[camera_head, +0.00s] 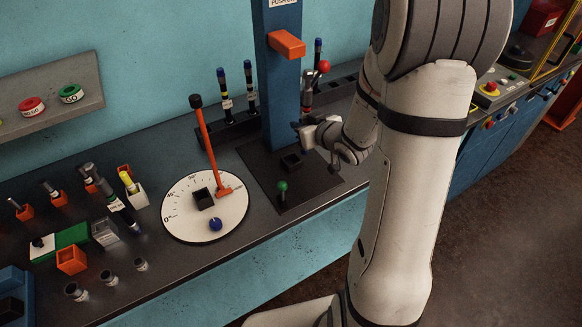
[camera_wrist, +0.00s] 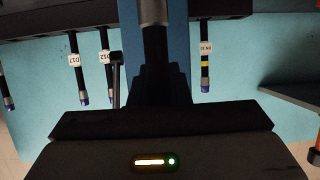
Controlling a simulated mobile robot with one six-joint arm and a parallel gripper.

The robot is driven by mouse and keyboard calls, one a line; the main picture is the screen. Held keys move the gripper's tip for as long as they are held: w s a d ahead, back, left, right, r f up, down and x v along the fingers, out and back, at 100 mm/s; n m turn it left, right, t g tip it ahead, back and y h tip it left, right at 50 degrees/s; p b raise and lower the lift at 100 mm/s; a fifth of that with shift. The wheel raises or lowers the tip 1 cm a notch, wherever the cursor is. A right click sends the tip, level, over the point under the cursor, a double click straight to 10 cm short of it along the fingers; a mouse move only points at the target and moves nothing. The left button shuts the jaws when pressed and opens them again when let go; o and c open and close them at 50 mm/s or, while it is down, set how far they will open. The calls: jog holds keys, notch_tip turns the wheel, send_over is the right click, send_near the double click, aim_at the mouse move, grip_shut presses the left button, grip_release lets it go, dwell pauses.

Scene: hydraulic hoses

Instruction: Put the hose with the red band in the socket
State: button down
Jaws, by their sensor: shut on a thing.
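My gripper (camera_head: 311,130) is at the blue column, above its black base plate, and is shut on a dark upright hose (camera_head: 307,98). A small reddish patch shows on the hose; I cannot tell for sure that it is a band. In the wrist view the held hose (camera_wrist: 154,45) is dark with a grey end, and no red band shows. A square black socket (camera_head: 291,161) sits on the base plate, below and left of my gripper. Another square black socket (camera_head: 203,198) is at the middle of the white dial. The hose's lower end is hidden.
Blue-tipped hoses (camera_head: 222,92) stand in the rear rack; one in the wrist view has a yellow band (camera_wrist: 205,65). A red-knobbed lever (camera_head: 323,67) is by my gripper. An orange lever (camera_head: 209,145) rises from the dial. A green knob (camera_head: 282,186) stands before the socket.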

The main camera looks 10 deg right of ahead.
jog(key=s+d+f+n+g+y+b, duration=0.1)
jog(key=s+d+f+b, duration=0.15)
jog(key=s, duration=0.35)
jog(key=s+d+f+n+y+b, duration=0.1)
jog(key=s+d+y+b, duration=0.1)
jog(key=s+d, duration=0.3)
send_over(287, 155)
notch_tip(287, 155, down, 3)
jog(key=shift+s+f+n, duration=0.1)
jog(key=shift+n, duration=0.2)
jog(key=shift+s, duration=0.1)
jog(key=shift+f, duration=0.1)
jog(key=c, duration=1.4)
grip_release()
jog(key=shift+o, duration=0.2)
